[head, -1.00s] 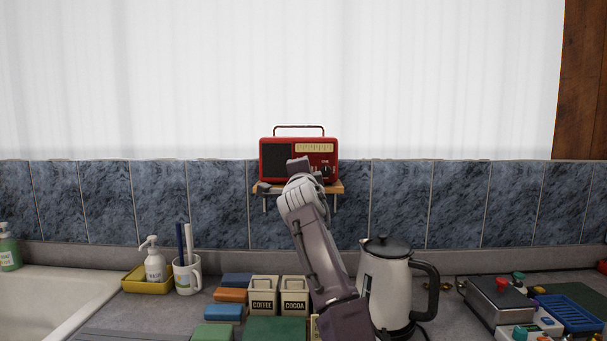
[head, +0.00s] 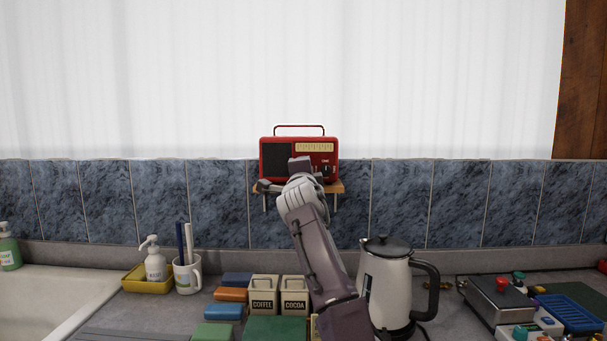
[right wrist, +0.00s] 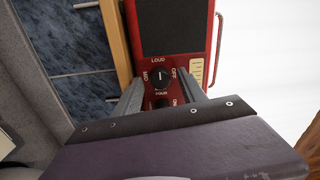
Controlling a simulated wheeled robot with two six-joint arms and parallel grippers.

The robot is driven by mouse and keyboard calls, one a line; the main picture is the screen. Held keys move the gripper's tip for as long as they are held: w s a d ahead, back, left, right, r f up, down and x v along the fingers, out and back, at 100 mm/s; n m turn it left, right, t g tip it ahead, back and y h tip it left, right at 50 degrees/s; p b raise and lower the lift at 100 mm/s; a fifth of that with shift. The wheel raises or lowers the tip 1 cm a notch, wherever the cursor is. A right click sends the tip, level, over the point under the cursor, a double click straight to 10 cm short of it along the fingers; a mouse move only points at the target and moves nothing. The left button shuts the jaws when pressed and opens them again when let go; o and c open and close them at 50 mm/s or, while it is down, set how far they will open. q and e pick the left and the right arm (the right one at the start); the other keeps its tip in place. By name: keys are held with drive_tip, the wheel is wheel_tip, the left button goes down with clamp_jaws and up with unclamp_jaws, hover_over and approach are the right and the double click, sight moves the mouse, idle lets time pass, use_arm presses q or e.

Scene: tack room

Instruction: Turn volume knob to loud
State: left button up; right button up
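The red radio (head: 272,142) stands on a small wooden shelf (head: 340,187) on the tiled wall. In the right wrist view its black volume knob (right wrist: 160,78) has a white pointer line that lies upright in the picture, in line with the LOUD label (right wrist: 158,60). MID and OFF labels are at its sides. My right gripper (right wrist: 160,82) is at the radio's front, one finger on each side of the knob, with visible gaps between fingers and knob. My right arm hides part of the radio front in the head view. My left gripper is not in view.
A second dark knob (right wrist: 160,103) is just below in the wrist view. A kettle (head: 385,285) stands right of my arm. COFFEE (head: 263,290) and COCOA (head: 294,290) canisters stand left of it. A soap bottle (head: 155,262) and a mug (head: 187,276) are farther left.

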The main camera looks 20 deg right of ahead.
drive_tip(key=b+v, duration=0.7)
drive_tip(key=v, duration=0.2)
drive_tip(key=shift+b, duration=0.35)
drive_tip(key=shift+f, duration=0.1)
